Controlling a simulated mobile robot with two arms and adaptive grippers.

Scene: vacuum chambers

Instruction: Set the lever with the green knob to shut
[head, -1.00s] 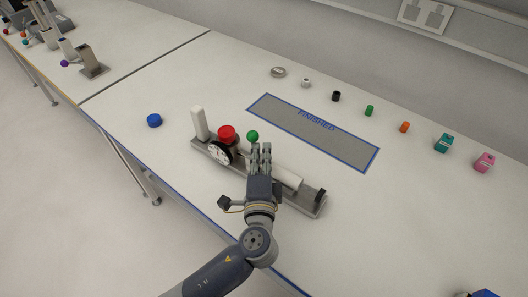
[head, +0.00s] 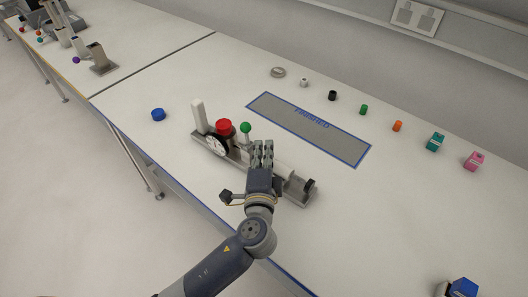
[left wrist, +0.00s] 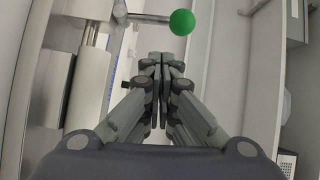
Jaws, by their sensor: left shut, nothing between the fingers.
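The lever's green knob (head: 246,127) stands up from the vacuum chamber assembly (head: 212,159) on the table, just behind the red knob. It also shows in the left wrist view at the top, as a green ball (left wrist: 182,22) on a thin metal rod (left wrist: 150,18). My left gripper (head: 261,146) is shut and empty, above the assembly, to the right of the green knob. In the wrist view its fingertips (left wrist: 160,58) are together below the knob, and I see no clear contact. The gripper hides part of the assembly's white tube. My right gripper is not in view.
A red knob (head: 224,126) and a round dial (head: 217,145) sit left of the lever.

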